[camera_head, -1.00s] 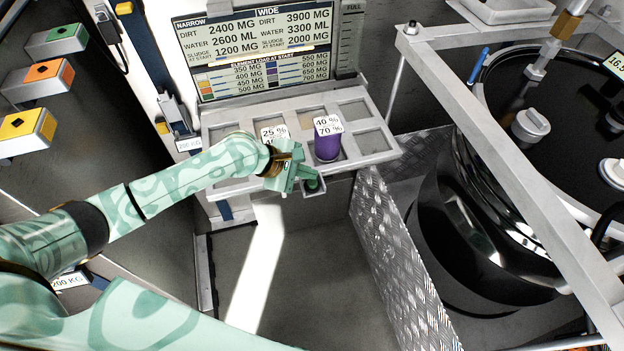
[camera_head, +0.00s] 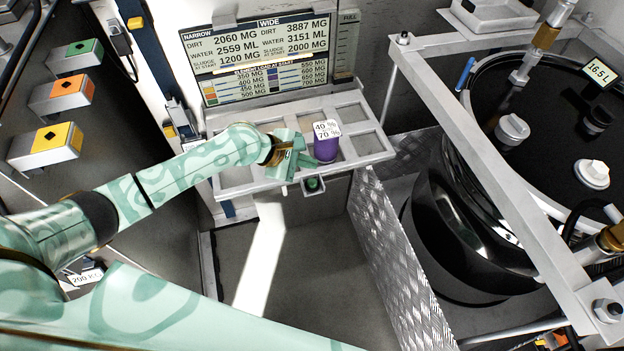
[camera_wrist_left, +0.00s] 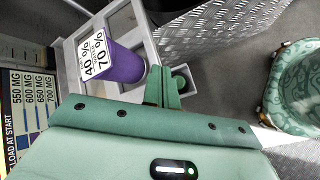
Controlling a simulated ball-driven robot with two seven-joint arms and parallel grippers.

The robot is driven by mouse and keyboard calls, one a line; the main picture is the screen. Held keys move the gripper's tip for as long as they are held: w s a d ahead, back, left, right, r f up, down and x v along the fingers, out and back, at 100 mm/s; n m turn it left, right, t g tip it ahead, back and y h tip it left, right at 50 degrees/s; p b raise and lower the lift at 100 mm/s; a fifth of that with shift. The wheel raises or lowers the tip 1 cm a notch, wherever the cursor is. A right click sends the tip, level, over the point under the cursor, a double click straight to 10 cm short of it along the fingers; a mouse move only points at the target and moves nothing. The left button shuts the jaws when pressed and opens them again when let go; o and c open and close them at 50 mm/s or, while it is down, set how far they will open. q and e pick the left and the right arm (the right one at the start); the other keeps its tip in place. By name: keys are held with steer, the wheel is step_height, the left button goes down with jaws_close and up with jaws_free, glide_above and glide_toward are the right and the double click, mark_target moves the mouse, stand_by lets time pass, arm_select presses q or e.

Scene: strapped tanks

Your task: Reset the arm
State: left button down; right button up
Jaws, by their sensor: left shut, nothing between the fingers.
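My left arm comes in from the left in the head view, in pale green with darker patterns. Its gripper (camera_head: 306,160) is shut and empty, over the front part of a grey rack (camera_head: 374,147) with square openings. The shut fingers (camera_wrist_left: 162,86) also show in the left wrist view. A purple container (camera_head: 326,150) with a white label reading 40 % and 70 % stands in the rack, just right of the fingertips; it is also in the left wrist view (camera_wrist_left: 124,64). My right gripper is not in view.
A round green button (camera_head: 313,184) sits below the rack's front edge, close to my fingers. A display board (camera_head: 265,60) stands behind. A black tank (camera_head: 470,230) under a metal frame (camera_head: 485,150) is at right. Coloured switch boxes (camera_head: 62,92) line the left wall.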

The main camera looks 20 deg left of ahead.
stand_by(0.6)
arm_select(q)
steer(key=s+d+m+y, duration=0.3)
steer(key=s+m, duration=1)
steer(key=m, duration=0.2)
steer(key=s+a+r+m+y, duration=0.35)
steer(key=s+a+m, duration=0.2)
steer(key=a, duration=0.25)
steer(key=s+a+r+m+y, duration=0.2)
steer(key=s+a+m+y, duration=0.25)
steer(key=s+a, duration=0.3)
steer(key=s+d+f+n+g+h, duration=0.1)
steer(key=s+d+f, duration=0.15)
steer(key=f, duration=1.05)
steer(key=s+d+f+g+h, duration=0.1)
steer(key=s+f+g, duration=0.15)
steer(key=f, duration=1.05)
steer(key=s+f+n+g+h, duration=0.1)
steer(key=s+f, duration=0.6)
steer(key=s, duration=0.3)
steer(key=s+f+n+g+h, duration=0.1)
steer(key=s+f+n, duration=0.1)
steer(key=s+f, duration=0.5)
steer(key=s, duration=0.4)
